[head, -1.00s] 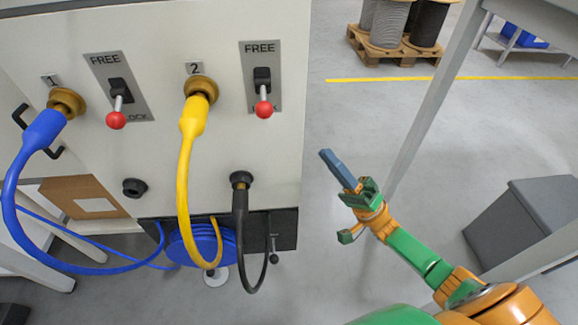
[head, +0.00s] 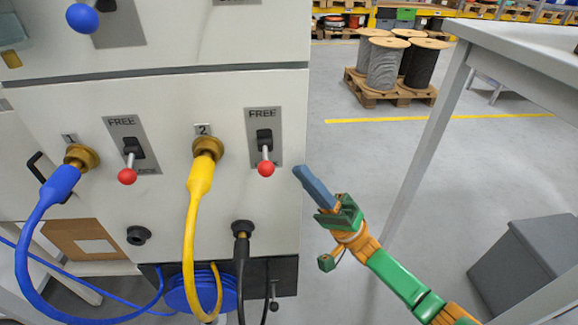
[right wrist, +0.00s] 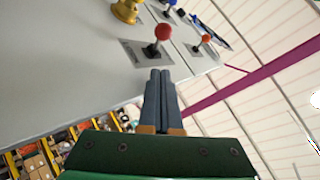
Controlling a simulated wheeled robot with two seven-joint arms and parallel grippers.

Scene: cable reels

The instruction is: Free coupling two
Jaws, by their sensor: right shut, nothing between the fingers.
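Coupling two (head: 207,147) is a brass socket marked 2 on the pale cabinet front. A yellow plug and cable (head: 194,215) hang from it. Right of it is a FREE/LOCK plate with a black switch and a red-knobbed lever (head: 266,168); the lever hangs down, away from the word FREE. My right gripper (head: 298,172) is shut and empty, just right of the cabinet edge and near the lever's height. In the right wrist view the closed fingers (right wrist: 160,72) point toward a red knob (right wrist: 163,32), apart from it. My left gripper is not in view.
Coupling one (head: 82,156) holds a blue plug, with its own red-knobbed lever (head: 127,176). A black cable (head: 242,235) hangs below. A grey bin (head: 530,260) and reels on a pallet (head: 385,88) are farther off.

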